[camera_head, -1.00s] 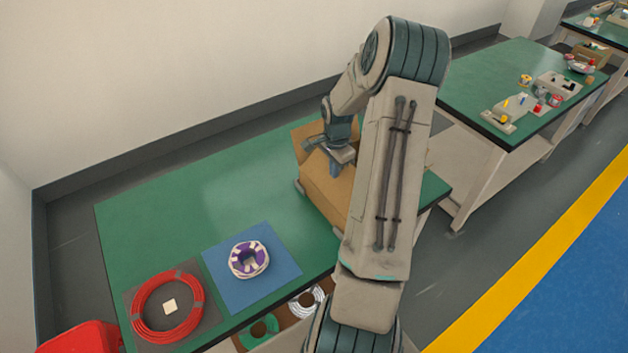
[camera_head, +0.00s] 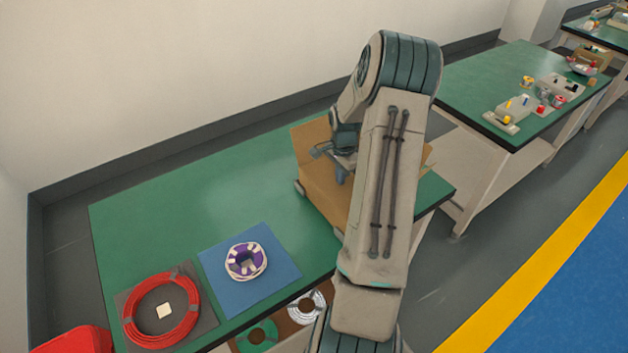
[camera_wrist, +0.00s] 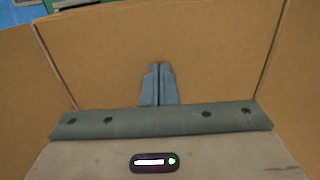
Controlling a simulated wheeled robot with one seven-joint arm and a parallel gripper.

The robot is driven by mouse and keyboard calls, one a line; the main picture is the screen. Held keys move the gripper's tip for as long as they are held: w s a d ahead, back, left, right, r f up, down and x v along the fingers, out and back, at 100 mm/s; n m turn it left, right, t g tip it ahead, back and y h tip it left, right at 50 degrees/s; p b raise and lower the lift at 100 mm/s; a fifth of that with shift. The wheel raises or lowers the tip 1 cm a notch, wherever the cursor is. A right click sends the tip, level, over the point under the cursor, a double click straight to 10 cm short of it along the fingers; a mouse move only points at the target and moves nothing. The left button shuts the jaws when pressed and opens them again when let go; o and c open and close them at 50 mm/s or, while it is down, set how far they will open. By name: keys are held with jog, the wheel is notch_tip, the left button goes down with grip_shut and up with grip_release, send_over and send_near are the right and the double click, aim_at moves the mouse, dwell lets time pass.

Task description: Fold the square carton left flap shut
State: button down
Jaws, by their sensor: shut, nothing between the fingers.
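The square carton (camera_head: 321,190) is a brown cardboard box at the right end of the green table, partly hidden behind my arm. A raised cardboard panel (camera_head: 311,143) stands up at its back left. My gripper (camera_head: 341,174) is over the carton in the head view. In the wrist view my gripper (camera_wrist: 158,68) has its blue-grey fingers together with nothing between them. A broad cardboard panel (camera_wrist: 210,45) fills the view in front of the fingertips, with more panels at both sides. I cannot tell whether the fingers touch it, nor which flap it is.
A purple-and-white coil (camera_head: 246,262) lies on a blue mat (camera_head: 285,270). A red cable coil (camera_head: 133,318) lies on a grey mat. Another green table (camera_head: 520,75) holds small parts.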

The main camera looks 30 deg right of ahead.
notch_tip(320, 180, up, 10)
jog(key=p, duration=0.4)
jog(key=shift+p, duration=0.4)
